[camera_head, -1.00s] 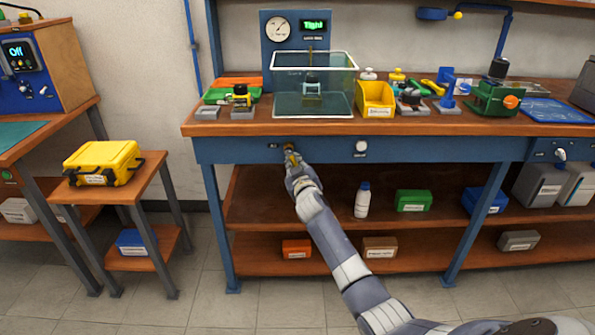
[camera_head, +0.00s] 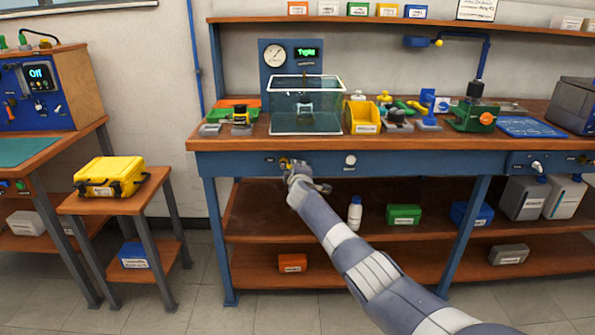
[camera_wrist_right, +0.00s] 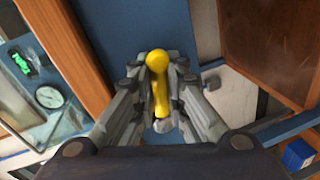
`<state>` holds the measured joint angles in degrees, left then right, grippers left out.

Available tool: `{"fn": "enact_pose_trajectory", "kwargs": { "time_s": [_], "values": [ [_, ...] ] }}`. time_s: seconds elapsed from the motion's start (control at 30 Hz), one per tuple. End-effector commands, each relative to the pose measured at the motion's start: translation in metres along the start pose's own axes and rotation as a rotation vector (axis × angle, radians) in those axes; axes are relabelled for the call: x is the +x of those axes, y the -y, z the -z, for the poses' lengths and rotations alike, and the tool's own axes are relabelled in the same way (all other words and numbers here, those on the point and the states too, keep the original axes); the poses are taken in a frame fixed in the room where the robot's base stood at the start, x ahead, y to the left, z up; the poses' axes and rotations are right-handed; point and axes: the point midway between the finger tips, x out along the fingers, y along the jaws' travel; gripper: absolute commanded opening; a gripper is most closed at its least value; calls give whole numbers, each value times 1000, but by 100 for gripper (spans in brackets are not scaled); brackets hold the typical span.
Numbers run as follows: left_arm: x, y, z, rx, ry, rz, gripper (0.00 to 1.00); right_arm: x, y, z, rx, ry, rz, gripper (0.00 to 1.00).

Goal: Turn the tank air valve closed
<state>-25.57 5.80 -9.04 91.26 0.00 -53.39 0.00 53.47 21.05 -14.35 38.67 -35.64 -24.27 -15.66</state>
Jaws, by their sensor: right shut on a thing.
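The tank air valve has a yellow handle (camera_head: 284,163) on the blue front panel of the bench, below the glass tank (camera_head: 306,108). In the right wrist view the yellow handle (camera_wrist_right: 158,85) lies lengthwise between the fingers, its round end toward the panel's upper part. My right gripper (camera_head: 296,170) is at the panel front, shut on this handle; it also shows in the right wrist view (camera_wrist_right: 160,92). In the head view it partly hides the handle and the valve body. My left gripper is not in view.
A white knob (camera_head: 350,160) sits on the same panel, right of my gripper. The bench top (camera_head: 400,146) overhangs above. The shelf below holds a white bottle (camera_head: 355,213) and a green box (camera_head: 404,215). A yellow case (camera_head: 110,177) stands on a small table at left.

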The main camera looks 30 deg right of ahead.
Motion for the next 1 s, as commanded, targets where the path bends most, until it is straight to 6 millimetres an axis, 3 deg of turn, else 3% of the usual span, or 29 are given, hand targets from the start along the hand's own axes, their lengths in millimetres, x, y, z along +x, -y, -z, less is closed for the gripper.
{"fn": "enact_pose_trajectory", "kwargs": {
  "time_s": [0.43, 1.0],
  "values": [
    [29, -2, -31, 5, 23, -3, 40, -2, -7, 0, -209, 45, 5, 0],
    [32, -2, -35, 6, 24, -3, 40, -2, -7, 0, -237, 50, 5, 0]
  ]
}}
